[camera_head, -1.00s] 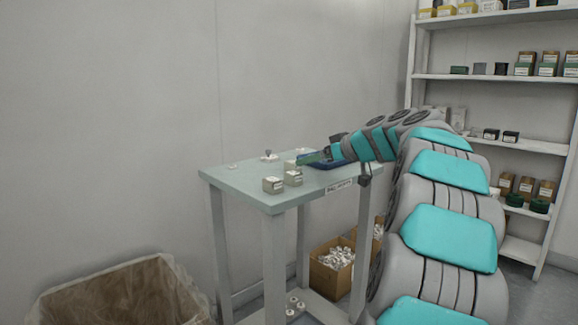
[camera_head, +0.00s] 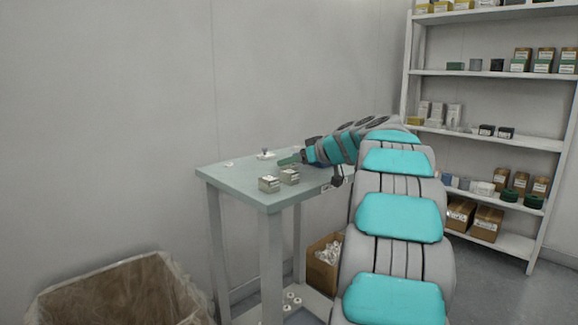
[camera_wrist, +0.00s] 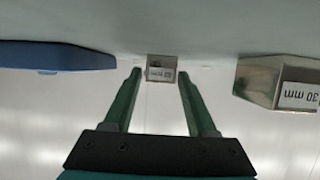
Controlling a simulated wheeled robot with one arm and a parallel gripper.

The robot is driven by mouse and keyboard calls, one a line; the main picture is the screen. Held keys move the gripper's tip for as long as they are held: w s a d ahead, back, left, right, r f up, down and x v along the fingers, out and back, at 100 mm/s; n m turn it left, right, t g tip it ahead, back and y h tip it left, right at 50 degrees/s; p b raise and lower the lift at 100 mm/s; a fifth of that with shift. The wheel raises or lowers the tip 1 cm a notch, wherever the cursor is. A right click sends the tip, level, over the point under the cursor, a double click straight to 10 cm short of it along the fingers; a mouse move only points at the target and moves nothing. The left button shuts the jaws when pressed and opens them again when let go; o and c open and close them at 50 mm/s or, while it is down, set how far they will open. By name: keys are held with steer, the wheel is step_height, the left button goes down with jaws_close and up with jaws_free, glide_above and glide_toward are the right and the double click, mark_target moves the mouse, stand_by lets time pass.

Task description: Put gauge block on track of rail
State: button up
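My gripper (camera_wrist: 159,72) is open in the wrist view, its two green fingers apart. A small metal block with a white label (camera_wrist: 160,68) appears between the fingertips, with gaps on both sides; I cannot tell whether it is within their reach. A larger metal block labelled 30 mm (camera_wrist: 278,82) lies to the right, outside the fingers. In the head view my gripper (camera_head: 285,161) is low over the table, behind two labelled blocks, one nearer the front (camera_head: 269,184) and one beside it (camera_head: 290,176). I cannot make out the rail or its track.
The table (camera_head: 225,180) has free room at its left. A small fixture with a knob (camera_head: 266,155) stands near the back. A blue tray (camera_wrist: 55,55) is left in the wrist view. A lined bin (camera_head: 120,290) and a shelf unit (camera_head: 480,74) stand nearby.

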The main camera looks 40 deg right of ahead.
jaws_close()
stand_by(0.3)
steer(key=shift+r, duration=0.15)
stand_by(0.3)
steer(key=shift+r, duration=1.6)
steer(key=s+a+b, duration=0.1)
steer(key=s+a, duration=0.2)
steer(key=s, duration=0.1)
steer(key=s+a+r+b, duration=0.1)
steer(key=s+a, duration=0.1)
steer(key=s, duration=0.2)
steer(key=s+a, duration=0.3)
steer(key=s, duration=0.2)
steer(key=shift+a+r+b, duration=0.25)
steer(key=shift+a+b, duration=0.1)
steer(key=shift+b, duration=0.05)
steer(key=shift+s+a, duration=0.1)
steer(key=shift+s, duration=0.05)
